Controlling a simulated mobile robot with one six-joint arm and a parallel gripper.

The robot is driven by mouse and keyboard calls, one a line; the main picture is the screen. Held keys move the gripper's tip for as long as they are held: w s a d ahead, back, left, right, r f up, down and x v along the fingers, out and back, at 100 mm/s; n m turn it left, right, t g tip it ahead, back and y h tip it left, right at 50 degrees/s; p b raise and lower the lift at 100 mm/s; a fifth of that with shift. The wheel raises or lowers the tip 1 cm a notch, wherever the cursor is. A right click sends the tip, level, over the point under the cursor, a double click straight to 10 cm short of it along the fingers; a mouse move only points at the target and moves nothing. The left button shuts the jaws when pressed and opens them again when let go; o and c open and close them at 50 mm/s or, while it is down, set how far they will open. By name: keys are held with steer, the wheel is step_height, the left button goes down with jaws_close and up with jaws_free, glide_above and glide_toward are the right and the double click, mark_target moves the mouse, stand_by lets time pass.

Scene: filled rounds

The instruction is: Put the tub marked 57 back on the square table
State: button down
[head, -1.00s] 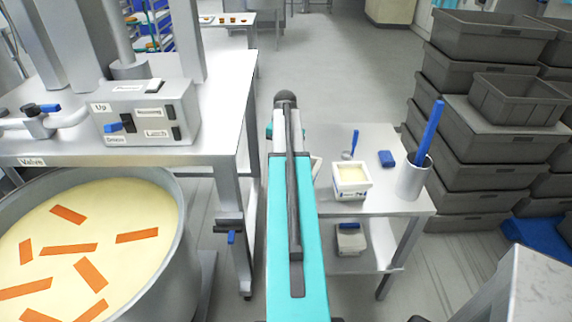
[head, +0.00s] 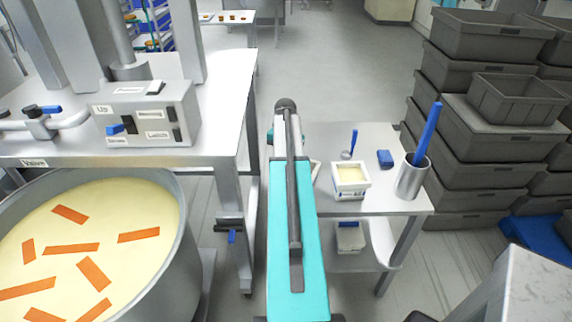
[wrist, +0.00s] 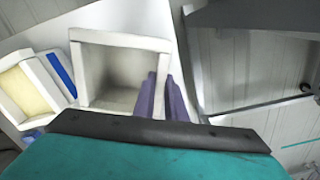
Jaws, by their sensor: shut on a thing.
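In the wrist view my gripper (wrist: 155,95) has its two purple fingers close together on the right wall of an empty white square tub (wrist: 120,42). The tub is upright or nearly so. I see no number on it. In the head view my arm hides the gripper and most of this tub; only a pale edge (head: 315,170) shows at the arm's right. The tub is at the left part of the small pale table (head: 385,205). I cannot tell whether it touches the top.
A cream-filled white tub (head: 350,180) stands on the table, near a ladle (head: 348,154), a blue block (head: 385,158) and a grey holder (head: 410,182) with a blue handle. Stacked grey crates (head: 480,150) stand right. A large vat (head: 165,270) is at left.

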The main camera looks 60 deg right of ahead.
steer(key=shift+f, duration=0.3)
steer(key=shift+f, duration=0.2)
steer(key=c, duration=1.8)
jaws_free()
steer(key=shift+r, duration=0.25)
step_height(320, 180, up, 12)
steer(key=b, duration=0.4)
steer(key=shift+f, duration=0.1)
